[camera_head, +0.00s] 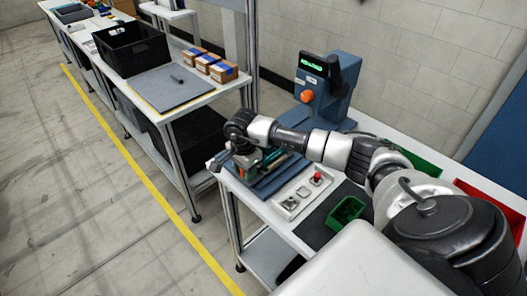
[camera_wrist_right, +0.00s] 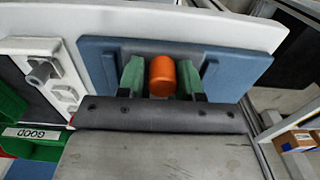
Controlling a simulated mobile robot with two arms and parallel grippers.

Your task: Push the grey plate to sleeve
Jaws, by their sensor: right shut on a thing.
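My right gripper (camera_head: 243,158) reaches down over the blue fixture base (camera_head: 272,182) at the bench end. In the wrist view its green fingers (camera_wrist_right: 162,80) are shut on an orange cylindrical knob (camera_wrist_right: 162,74), one finger on each side. A dark grey plate (camera_wrist_right: 160,46) shows behind the knob, over the blue base (camera_wrist_right: 99,62). My gripper and wrist hide most of the plate in the head view. I cannot make out a sleeve, or how close the plate is to one. My left gripper is not in view.
A blue press (camera_head: 325,85) with an orange button stands behind the fixture. A white button panel (camera_head: 298,195) and a green bin (camera_head: 346,212) lie to its right. Across a gap, another bench holds a grey mat (camera_head: 165,90), small boxes (camera_head: 222,71) and a black crate (camera_head: 131,48).

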